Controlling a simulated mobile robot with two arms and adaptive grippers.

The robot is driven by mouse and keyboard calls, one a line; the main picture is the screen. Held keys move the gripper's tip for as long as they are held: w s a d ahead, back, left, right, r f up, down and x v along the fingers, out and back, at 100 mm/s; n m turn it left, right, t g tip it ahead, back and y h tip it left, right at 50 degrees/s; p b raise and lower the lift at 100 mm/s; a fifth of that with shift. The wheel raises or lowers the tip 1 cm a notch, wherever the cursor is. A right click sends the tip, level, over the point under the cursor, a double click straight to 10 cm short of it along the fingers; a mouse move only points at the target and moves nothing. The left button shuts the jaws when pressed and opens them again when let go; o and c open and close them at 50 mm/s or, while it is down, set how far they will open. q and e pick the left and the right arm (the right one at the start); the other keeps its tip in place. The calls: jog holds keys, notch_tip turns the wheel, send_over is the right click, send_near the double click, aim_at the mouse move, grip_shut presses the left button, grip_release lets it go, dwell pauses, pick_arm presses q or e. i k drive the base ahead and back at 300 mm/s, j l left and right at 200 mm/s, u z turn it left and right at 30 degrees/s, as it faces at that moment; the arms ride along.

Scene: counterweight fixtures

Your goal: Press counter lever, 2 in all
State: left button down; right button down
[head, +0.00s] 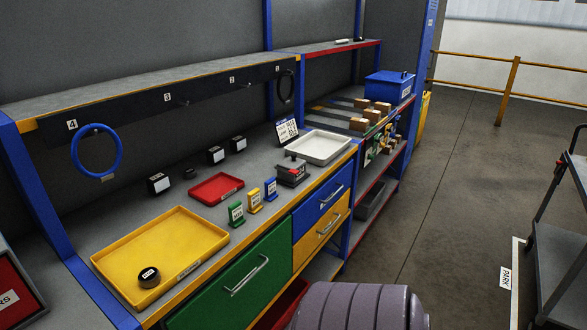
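A small grey device with a red part and a black knob on top (292,171) stands on the workbench, towards its right end. It looks like the counter with its lever. It is too small to read any number or tell the lever's position. Neither of my grippers is in the head view, and nothing touches the device.
A white tray (319,147) and a printed card (287,132) stand behind the device. Blue (270,188), yellow (254,200) and green (236,213) labelled stands are left of it. A red tray (217,188) and yellow tray (130,252) lie farther left. A cart (560,250) stands right.

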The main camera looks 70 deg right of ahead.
aim_at(294, 171)
jog(key=z, duration=2.25)
